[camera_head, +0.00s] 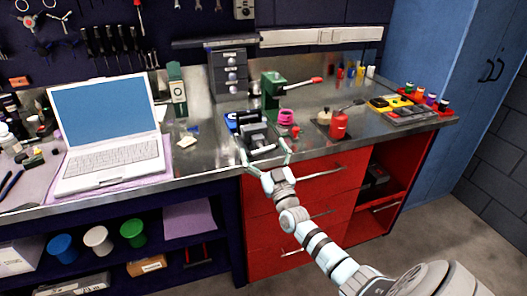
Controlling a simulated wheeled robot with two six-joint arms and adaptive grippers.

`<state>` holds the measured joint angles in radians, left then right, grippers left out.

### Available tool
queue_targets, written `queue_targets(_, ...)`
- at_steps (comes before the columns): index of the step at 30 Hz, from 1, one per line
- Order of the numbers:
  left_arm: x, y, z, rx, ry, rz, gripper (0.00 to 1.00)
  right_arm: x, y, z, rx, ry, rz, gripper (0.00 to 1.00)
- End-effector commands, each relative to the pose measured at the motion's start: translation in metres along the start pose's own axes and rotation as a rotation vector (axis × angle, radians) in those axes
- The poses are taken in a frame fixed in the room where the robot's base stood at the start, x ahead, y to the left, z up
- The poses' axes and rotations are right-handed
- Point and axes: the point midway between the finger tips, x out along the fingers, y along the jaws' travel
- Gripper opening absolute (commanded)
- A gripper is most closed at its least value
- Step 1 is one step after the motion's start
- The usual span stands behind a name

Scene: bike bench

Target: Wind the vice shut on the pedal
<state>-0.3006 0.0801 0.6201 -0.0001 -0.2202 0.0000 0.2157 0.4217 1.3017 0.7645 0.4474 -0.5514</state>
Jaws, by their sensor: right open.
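The vice (258,135), with a grey body and a blue part on its left, stands at the front edge of the metal bench top. My right gripper (264,151) is open at the bench's front edge, with one finger on each side of the vice's front. I cannot tell whether the fingers touch the vice. The pedal cannot be made out; a small dark shape at the vice top is too small to identify. The vice's winding handle is not clear, partly behind my gripper. My left gripper is not in view.
A green press (271,92) with a red-tipped lever stands behind the vice. A pink ring (286,116) and a red can (338,126) are to the right. A laptop (108,140) sits to the left. Red drawers (300,200) with bar handles lie below.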

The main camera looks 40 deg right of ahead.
Motion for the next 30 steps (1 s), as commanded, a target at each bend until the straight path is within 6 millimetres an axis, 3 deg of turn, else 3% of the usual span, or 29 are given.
queue_targets(2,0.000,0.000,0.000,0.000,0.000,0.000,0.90,0.000,0.000,0.000,0.000,0.000,0.000,0.80)
queue_targets(9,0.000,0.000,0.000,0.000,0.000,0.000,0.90,0.000,0.000,0.000,0.000,0.000,0.000,0.42)
queue_targets(20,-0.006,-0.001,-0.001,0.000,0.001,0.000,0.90,0.000,0.000,-0.001,0.052,-0.002,0.021,0.41)
queue_targets(30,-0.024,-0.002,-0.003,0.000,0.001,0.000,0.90,0.000,0.000,-0.002,0.248,-0.002,0.103,0.41)
